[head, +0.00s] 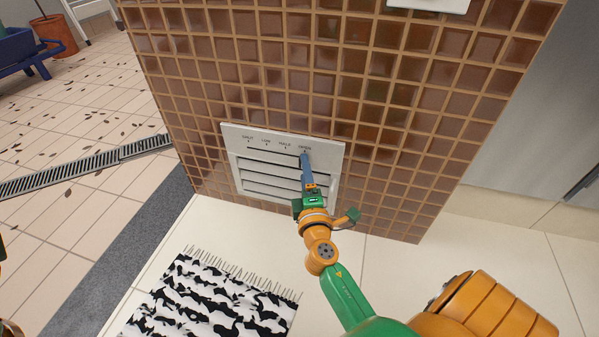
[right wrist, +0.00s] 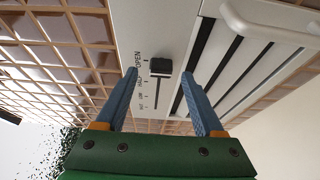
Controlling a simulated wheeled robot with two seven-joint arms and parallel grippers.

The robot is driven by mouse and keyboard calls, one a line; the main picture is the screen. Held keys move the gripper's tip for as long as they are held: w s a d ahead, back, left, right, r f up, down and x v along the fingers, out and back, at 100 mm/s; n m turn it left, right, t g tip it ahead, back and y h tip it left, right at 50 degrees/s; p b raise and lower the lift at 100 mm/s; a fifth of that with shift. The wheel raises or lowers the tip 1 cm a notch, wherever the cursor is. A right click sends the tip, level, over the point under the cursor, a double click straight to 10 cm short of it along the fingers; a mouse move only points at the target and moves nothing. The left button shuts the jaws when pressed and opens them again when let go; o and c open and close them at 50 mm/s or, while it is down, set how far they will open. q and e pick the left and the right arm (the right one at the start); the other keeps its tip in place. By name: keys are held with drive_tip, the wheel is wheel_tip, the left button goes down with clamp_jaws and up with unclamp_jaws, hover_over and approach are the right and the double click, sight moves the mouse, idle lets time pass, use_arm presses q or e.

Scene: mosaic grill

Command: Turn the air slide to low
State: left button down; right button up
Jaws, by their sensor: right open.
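The air slide is a small black knob (right wrist: 160,66) on a slotted white vent panel (head: 234,133). In the right wrist view it stands at the end of its slot beside the word OPEN. The panel's marks read SHUT, LOW, HALF and OPEN from left to right in the head view. My right gripper (head: 305,156) points at the OPEN end and hides the knob there. In the right wrist view my right gripper (right wrist: 159,74) is open, one blue finger on each side of the knob, with visible gaps.
The vent's louvres (head: 268,178) lie below the slot. Brown mosaic tiles (head: 330,60) surround the panel. A black and white fringed rug (head: 215,300) lies on the floor in front. A drain grate (head: 85,167) runs at the left.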

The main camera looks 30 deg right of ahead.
drive_tip(key=shift+x, duration=0.9)
clamp_jaws()
drive_tip(key=shift+f, duration=0.1)
idle(0.6)
